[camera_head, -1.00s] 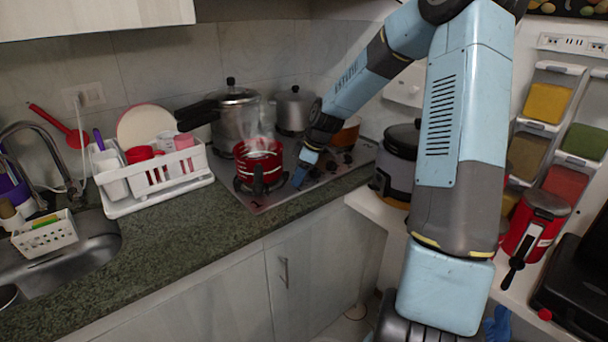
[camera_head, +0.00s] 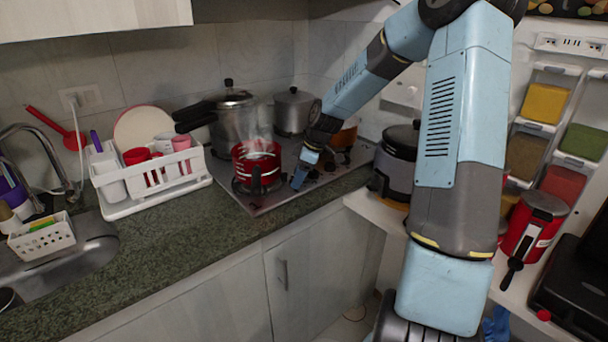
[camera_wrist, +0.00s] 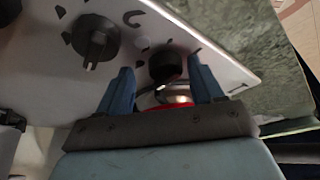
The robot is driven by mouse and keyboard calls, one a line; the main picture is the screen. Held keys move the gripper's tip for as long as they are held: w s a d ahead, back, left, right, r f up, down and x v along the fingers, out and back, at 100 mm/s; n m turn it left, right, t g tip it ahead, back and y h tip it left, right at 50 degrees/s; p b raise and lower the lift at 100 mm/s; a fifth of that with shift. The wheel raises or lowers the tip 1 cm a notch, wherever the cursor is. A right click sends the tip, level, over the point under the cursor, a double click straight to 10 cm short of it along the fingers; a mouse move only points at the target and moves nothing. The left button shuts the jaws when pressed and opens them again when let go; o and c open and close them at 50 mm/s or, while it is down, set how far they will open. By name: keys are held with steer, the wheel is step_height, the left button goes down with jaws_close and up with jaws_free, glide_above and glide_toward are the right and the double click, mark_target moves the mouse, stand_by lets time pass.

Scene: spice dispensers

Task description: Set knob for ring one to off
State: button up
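The stovetop (camera_head: 262,205) has a light control strip (camera_wrist: 225,68) with dark knobs along its edge. In the wrist view, a round black knob (camera_wrist: 165,66) lies between the two blue fingertips of my gripper (camera_wrist: 163,72), with a gap on each side. My gripper is open. A second knob (camera_wrist: 93,42), with a raised grip bar and printed marks around it, is to the left of the fingers. I cannot tell which knob is for ring one. In the head view my gripper (camera_head: 298,178) is low over the stove's front edge, right of the red pot; the knob there is hidden.
The red pot (camera_head: 257,168) steams close to my gripper. A pressure cooker (camera_head: 236,118) and a lidded pot (camera_head: 293,112) stand behind. A rice cooker (camera_head: 398,155) is to the right. The green counter (camera_head: 180,232) in front is clear.

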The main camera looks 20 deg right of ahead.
steer(key=v, duration=1.3)
steer(key=shift+d+r, duration=0.2)
steer(key=shift+r, duration=0.05)
steer(key=shift+s, duration=0.15)
steer(key=s+a+r+m+t+h, duration=0.1)
steer(key=s+r+m, duration=0.2)
steer(key=s, duration=0.8)
steer(key=s+a+r+m+t+h, duration=0.1)
steer(key=s+r+m, duration=0.3)
steer(key=s, duration=0.7)
steer(key=s+a+r+m+t+h, duration=0.2)
steer(key=s+m, duration=0.4)
steer(key=s, duration=0.5)
steer(key=shift+s+r+m, duration=0.15)
steer(key=shift+r+m, duration=0.15)
steer(key=shift+r, duration=0.35)
